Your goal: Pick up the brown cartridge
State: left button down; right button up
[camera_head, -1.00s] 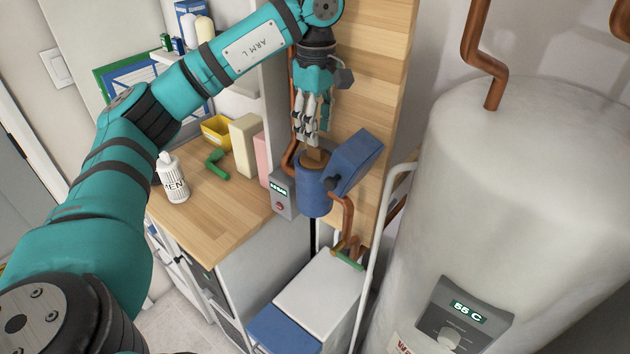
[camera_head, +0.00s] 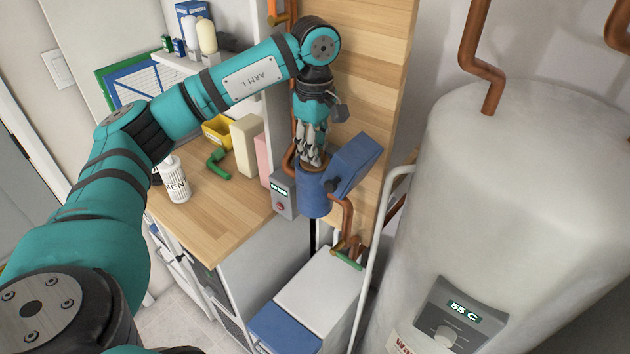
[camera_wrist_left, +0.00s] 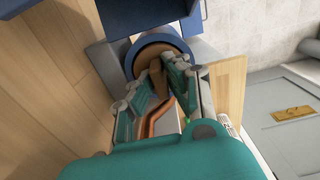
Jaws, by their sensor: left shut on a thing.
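The brown cartridge (camera_wrist_left: 154,60) sits inside the round blue housing (camera_head: 313,198), which is fixed to the wooden wall panel. In the head view only a little brown shows at the housing's mouth, under my fingers. The blue lid (camera_head: 354,164) stands open to the right of the mouth. My left gripper (camera_head: 311,161) points down into the open top and is shut on the cartridge's upper part. The left wrist view shows its fingers on both sides of the brown piece, within the blue rim (camera_wrist_left: 176,41). My right gripper is out of view.
A copper pipe (camera_head: 347,215) runs below the housing, and a grey control box (camera_head: 283,194) is to its left. A large tank (camera_head: 520,190) fills the right.

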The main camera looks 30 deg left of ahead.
pick_arm(q)
jog(key=shift+r, duration=0.2)
dwell(0.4)
jog(key=shift+r, duration=0.25)
notch_tip(320, 180, up, 5)
jog(key=shift+w+r+b, duration=0.1)
jog(key=shift+r+b, duration=0.1)
jog(key=shift+b, duration=0.2)
notch_tip(320, 180, up, 12)
jog(key=p, duration=0.2)
jog(key=shift+p, duration=0.3)
jog(key=shift+f, duration=0.1)
